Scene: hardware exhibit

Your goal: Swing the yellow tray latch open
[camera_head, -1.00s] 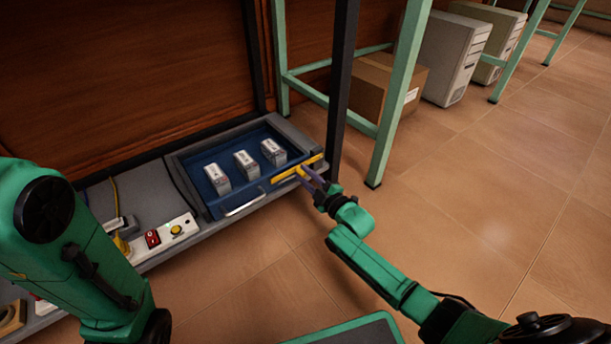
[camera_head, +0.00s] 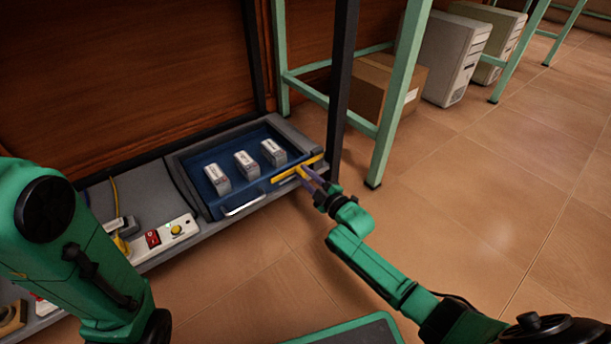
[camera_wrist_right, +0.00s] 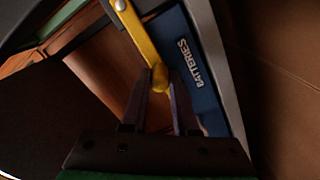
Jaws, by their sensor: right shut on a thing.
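The yellow latch (camera_head: 297,169) is a flat bar lying across the front right edge of the blue tray (camera_head: 204,189). In the right wrist view the yellow latch (camera_wrist_right: 142,38) runs from a round pivot at the top down to a knob. My right gripper (camera_head: 305,174) is shut on the latch's knob; in the right wrist view its fingers (camera_wrist_right: 160,90) stand on either side of the knob. The tray's front, marked "BATTERIES", is beside them. My left arm shows at the left of the head view, but its gripper is out of frame.
Several white boxes (camera_head: 246,164) stand in the tray. A metal handle (camera_head: 244,206) is on the tray's front. A dark post (camera_head: 341,90) rises close behind my right gripper. A power strip (camera_head: 172,235) lies to the left. The floor (camera_head: 470,210) at right is clear.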

